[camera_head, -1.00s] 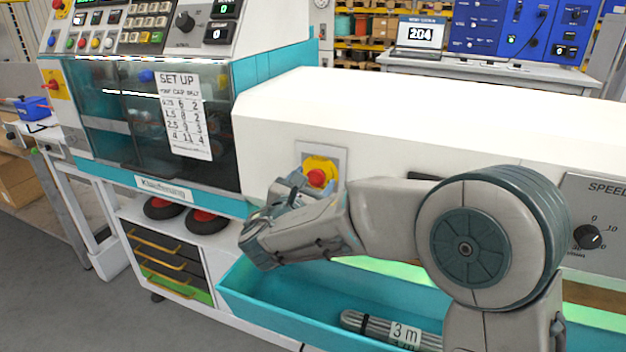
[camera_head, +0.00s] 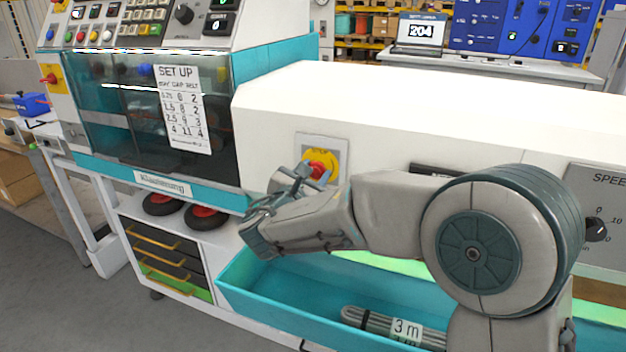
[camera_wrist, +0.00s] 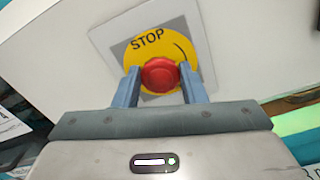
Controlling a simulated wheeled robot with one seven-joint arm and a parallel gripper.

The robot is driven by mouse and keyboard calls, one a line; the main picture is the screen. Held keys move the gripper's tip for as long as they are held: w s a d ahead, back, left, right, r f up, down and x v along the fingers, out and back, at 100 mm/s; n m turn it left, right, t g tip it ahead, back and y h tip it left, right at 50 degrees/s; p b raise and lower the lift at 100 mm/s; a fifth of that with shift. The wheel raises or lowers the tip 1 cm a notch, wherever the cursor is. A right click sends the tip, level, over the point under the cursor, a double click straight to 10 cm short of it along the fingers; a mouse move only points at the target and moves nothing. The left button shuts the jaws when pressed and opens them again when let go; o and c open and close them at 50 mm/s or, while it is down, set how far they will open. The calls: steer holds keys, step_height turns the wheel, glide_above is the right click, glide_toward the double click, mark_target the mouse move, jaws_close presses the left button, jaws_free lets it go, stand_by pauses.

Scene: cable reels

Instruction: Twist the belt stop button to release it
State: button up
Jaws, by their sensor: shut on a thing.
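The belt stop button (camera_wrist: 160,75) is a red mushroom head on a yellow disc (camera_wrist: 146,44) marked STOP, set on a grey plate on the white machine housing. In the wrist view my gripper (camera_wrist: 160,80) has one finger at each side of the red head and is shut on it. In the head view the button (camera_head: 317,171) shows partly behind my gripper (camera_head: 300,180), which reaches it from the front. The lower part of the disc is hidden by the fingers and the button head.
A teal tray (camera_head: 262,290) with a cable coil labelled 3 m (camera_head: 372,322) lies below my arm. A speed knob (camera_head: 595,229) is at the right. A SET UP sheet (camera_head: 182,110) hangs on the clear guard at the left.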

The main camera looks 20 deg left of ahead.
steer(key=m+b, duration=0.2)
steer(key=b, duration=0.2)
steer(key=f+m+b, duration=0.1)
steer(key=m+b, duration=0.1)
steer(key=b, duration=0.2)
steer(key=shift+d, duration=0.1)
steer(key=m+b, duration=0.2)
steer(key=b, duration=0.1)
steer(key=shift+r, duration=0.15)
steer(key=shift+r+m+b, duration=0.15)
steer(key=shift+m+b, duration=0.35)
steer(key=shift+b, duration=0.2)
steer(key=shift+r, duration=0.1)
steer(key=o, duration=1)
steer(key=shift+s, duration=0.1)
steer(key=s+a, duration=0.1)
steer(key=s, duration=1.2)
steer(key=shift+s+p, duration=0.3)
steer(key=shift+p, duration=0.1)
